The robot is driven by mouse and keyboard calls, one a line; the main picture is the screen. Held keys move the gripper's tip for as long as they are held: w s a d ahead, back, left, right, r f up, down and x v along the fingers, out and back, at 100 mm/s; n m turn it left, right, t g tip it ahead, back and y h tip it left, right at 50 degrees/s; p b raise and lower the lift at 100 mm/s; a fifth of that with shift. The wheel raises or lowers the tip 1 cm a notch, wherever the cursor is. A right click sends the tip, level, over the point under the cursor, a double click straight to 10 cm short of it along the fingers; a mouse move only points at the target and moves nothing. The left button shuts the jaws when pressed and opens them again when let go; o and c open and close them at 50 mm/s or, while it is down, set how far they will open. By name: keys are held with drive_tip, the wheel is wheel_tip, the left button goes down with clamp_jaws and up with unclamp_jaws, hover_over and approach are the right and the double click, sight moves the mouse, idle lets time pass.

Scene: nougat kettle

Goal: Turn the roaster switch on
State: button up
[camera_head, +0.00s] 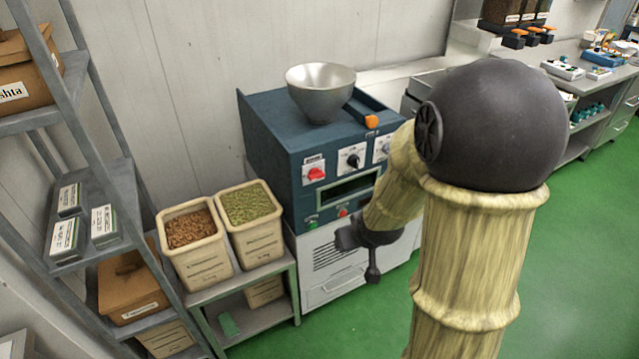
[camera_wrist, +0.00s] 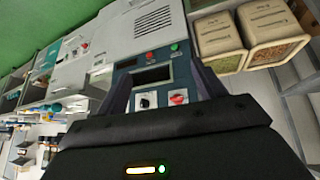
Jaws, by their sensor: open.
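The roaster (camera_head: 270,138) is a dark blue machine with a metal funnel on top. Its front panel carries a red rotary switch (camera_head: 315,173) on a white plate, a black knob (camera_head: 352,159) and a third knob (camera_head: 384,148) partly hidden by my arm. Below are a dark window, a green button (camera_head: 312,224) and a red button (camera_head: 343,213). My gripper (camera_head: 356,258) is open and empty, in front of the machine's lower front, apart from the switches. In the wrist view, the red switch (camera_wrist: 178,97) and black knob (camera_wrist: 146,100) show upside down between the fingers (camera_wrist: 163,85).
Two bins of nuts (camera_head: 196,229) and green seeds (camera_head: 247,207) stand on a low stand left of the roaster. A grey shelf rack (camera_head: 85,160) with boxes is at far left. A bench (camera_head: 590,75) runs at back right. Green floor (camera_head: 565,240) is clear on the right.

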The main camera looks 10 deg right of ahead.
drive_tip(key=w+d+f+n+t+y+b, duration=0.1)
drive_tip(key=w+f+t+y+b, duration=0.1)
drive_tip(key=w+t, duration=0.3)
drive_tip(key=w+d+f+n+t+y+b, duration=0.1)
drive_tip(key=w+f+t+y+b, duration=0.1)
drive_tip(key=w, duration=0.5)
wheel_tip(320, 180, down, 2)
drive_tip(key=t+y, duration=0.1)
drive_tip(key=t, duration=0.2)
drive_tip(key=shift+w+d+t+y, duration=0.2)
drive_tip(key=shift+d+t+y, duration=0.2)
drive_tip(key=p, duration=0.4)
approach(318, 177)
drive_tip(key=x, duration=0.8)
drive_tip(key=shift+w+f, duration=0.1)
drive_tip(key=shift+w, duration=0.2)
drive_tip(key=c, duration=1)
